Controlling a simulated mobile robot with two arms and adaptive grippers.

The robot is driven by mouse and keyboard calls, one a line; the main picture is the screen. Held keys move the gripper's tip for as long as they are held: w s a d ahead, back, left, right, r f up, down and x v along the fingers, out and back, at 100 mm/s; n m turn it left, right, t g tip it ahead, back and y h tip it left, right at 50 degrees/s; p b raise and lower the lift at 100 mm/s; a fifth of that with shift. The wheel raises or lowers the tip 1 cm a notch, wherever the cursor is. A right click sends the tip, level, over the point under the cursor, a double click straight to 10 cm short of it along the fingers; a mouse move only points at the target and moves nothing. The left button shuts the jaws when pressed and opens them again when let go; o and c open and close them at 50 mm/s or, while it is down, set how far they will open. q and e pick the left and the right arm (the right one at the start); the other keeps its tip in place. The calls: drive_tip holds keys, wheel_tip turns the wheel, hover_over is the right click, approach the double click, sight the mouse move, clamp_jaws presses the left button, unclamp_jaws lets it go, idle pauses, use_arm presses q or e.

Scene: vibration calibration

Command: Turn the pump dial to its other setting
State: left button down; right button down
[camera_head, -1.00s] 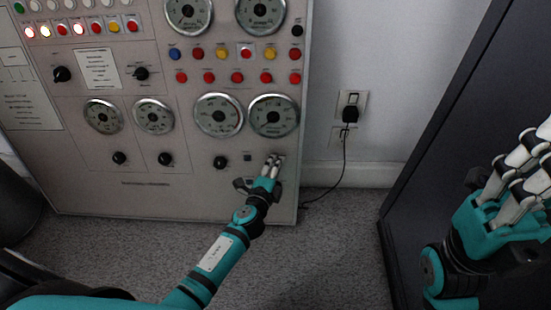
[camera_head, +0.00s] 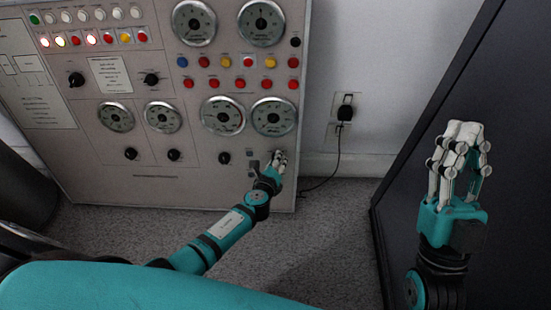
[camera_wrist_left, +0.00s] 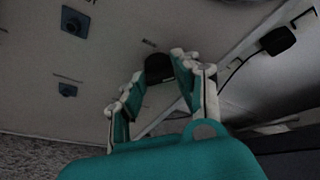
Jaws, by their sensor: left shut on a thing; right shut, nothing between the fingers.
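My left gripper (camera_head: 281,157) is at the lower right of the grey control panel (camera_head: 200,185), its fingers against the panel face. In the left wrist view, a black knob (camera_wrist_left: 158,68), which I take as the pump dial, sits between the fingertips of this gripper (camera_wrist_left: 160,75). The left gripper is shut on it. In the head view the fingers hide the knob, so its setting cannot be read. My right gripper (camera_head: 462,135) is shut and empty, fingers up, in front of the dark cabinet at the right.
A row of other black knobs, including one at the lower middle (camera_head: 224,158), lies left of the left gripper, with round gauges (camera_head: 273,116) above. A wall socket with a black plug (camera_head: 345,112) and cable is right of the panel. A dark cabinet (camera_head: 420,120) stands at right.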

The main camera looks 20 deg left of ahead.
use_arm(q)
drive_tip(key=shift+m, duration=0.3)
use_arm(e)
drive_tip(key=shift+w+a+f+g+h, duration=0.15)
drive_tip(key=shift+w+f+g+h, duration=0.45)
drive_tip(key=shift+w+f+g, duration=0.5)
drive_tip(key=shift+w, duration=0.1)
use_arm(q)
drive_tip(key=c, duration=1)
unclamp_jaws()
drive_tip(key=v, duration=1.2)
drive_tip(key=shift+d, duration=0.1)
